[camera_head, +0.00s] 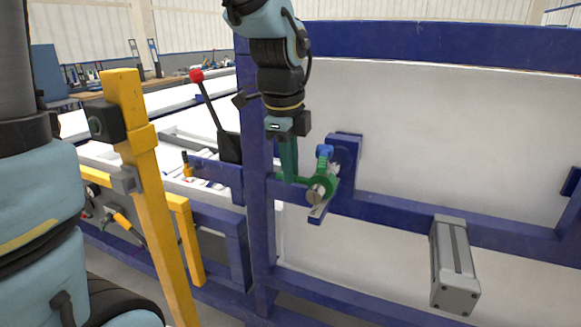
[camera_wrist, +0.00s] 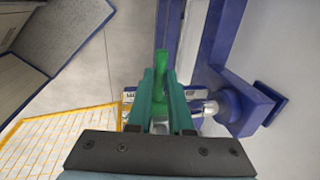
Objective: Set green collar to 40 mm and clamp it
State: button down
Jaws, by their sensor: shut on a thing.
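The green collar (camera_head: 328,184) sits around a short metal rod (camera_head: 315,195) that sticks out from a blue bracket. My gripper (camera_head: 289,176) points down just left of the collar. Its teal fingers are shut on a green part of the collar, which also shows between and beyond the fingertips in the wrist view (camera_wrist: 161,62). The fingers hide part of the collar in the wrist view.
A blue post (camera_head: 260,190) stands close left of my gripper. A lever with a red ball (camera_head: 196,75) and a yellow post (camera_head: 140,170) stand farther left. A grey block (camera_head: 452,265) is fixed at the lower right. A white panel (camera_head: 450,130) is behind.

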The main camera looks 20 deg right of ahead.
jog(key=w+d+p, duration=0.1)
jog(key=w+d, duration=0.3)
jog(key=shift+w+p, duration=0.2)
jog(key=shift+p, duration=0.15)
jog(key=shift+d, duration=0.1)
jog(key=c, duration=0.8)
grip_release()
jog(key=shift+c, duration=0.2)
jog(key=shift+r, duration=0.1)
notch_tip(320, 180, up, 10)
jog(key=s+a+b, duration=0.1)
jog(key=shift+s+a+r, duration=0.25)
jog(key=shift+s+a, duration=0.05)
jog(key=shift+c, duration=0.2)
